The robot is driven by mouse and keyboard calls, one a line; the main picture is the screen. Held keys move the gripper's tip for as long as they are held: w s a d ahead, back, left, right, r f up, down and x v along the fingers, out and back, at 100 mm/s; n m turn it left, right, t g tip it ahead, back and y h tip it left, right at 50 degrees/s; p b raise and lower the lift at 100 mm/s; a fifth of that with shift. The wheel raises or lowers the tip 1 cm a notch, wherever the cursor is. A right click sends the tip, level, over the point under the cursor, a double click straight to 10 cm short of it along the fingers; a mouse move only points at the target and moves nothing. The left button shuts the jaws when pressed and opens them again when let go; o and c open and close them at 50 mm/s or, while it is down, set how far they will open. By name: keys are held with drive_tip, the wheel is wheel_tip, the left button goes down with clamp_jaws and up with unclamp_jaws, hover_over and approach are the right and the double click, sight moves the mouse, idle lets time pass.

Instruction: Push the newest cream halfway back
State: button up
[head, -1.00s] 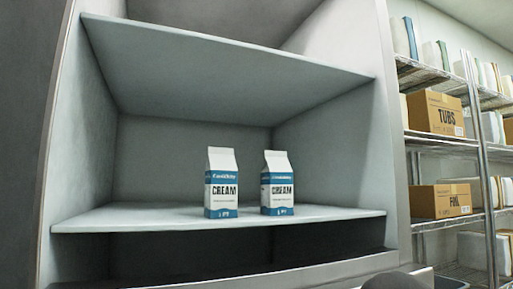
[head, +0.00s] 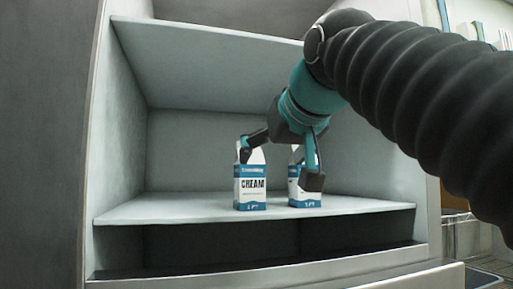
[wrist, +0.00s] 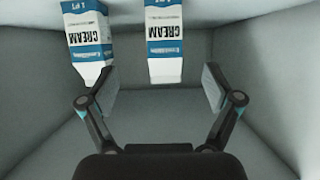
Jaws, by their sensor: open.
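Two white and blue cream cartons stand upright side by side on the middle shelf (head: 150,212). In the head view, the left carton (head: 252,188) is mostly clear and the right carton (head: 296,200) is partly covered by a finger. My gripper (head: 278,169) is open in front of the shelf, at the cartons' upper part. The wrist view is upside down. There the left carton (wrist: 165,45) lies between the open fingers, and the right carton (wrist: 88,30) is beside one fingertip; I cannot tell whether they touch. No date is readable, so I cannot tell which is newest.
An upper shelf board (head: 210,65) spans above the cartons. The shelf is bare to the left and right of them, and room shows behind. A dark gap (head: 200,250) lies below the shelf. Wire racking stands at the right edge.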

sight(253, 173)
drive_tip(key=x, duration=0.4)
drive_tip(key=r+x, duration=0.1)
drive_tip(key=x, duration=0.4)
drive_tip(key=a+x, duration=0.1)
drive_tip(key=x, duration=0.3)
drive_tip(key=shift+w+r, duration=0.1)
drive_tip(key=shift+w, duration=0.3)
clamp_jaws()
drive_tip(key=shift+c, duration=0.9)
unclamp_jaws()
drive_tip(key=shift+o, duration=0.8)
drive_tip(key=shift+s, duration=0.1)
